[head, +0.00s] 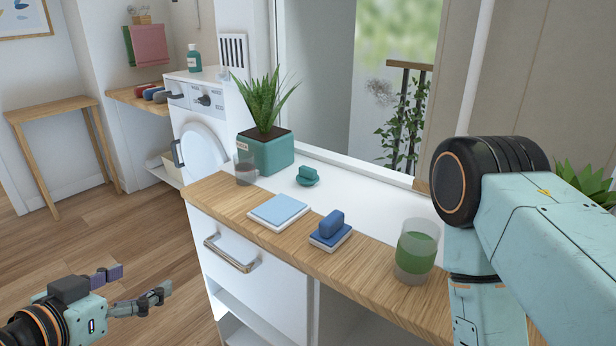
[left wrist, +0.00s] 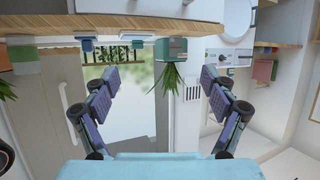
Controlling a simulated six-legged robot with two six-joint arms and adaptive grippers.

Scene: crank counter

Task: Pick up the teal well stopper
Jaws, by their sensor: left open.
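The teal well stopper (head: 308,176) sits on the white strip of the counter behind the wooden front edge, with a small upright grip on a round base. In the left wrist view, where the scene appears upside down, a small teal piece (left wrist: 110,52) that looks like the stopper shows at the counter's edge. My left gripper (head: 140,285) is open and empty, low at the left over the floor, well apart from the counter and stopper. Its two fingers (left wrist: 160,73) are spread wide in the wrist view. My right arm crosses the right side; its gripper is out of view.
On the counter (head: 380,268) stand a potted plant (head: 266,153), a clear glass (head: 245,168), a light blue tile (head: 278,210), a blue block (head: 331,228) and a green-filled glass (head: 416,250). The drawer handle (head: 231,255) sticks out in front. Open floor (head: 120,235) lies left.

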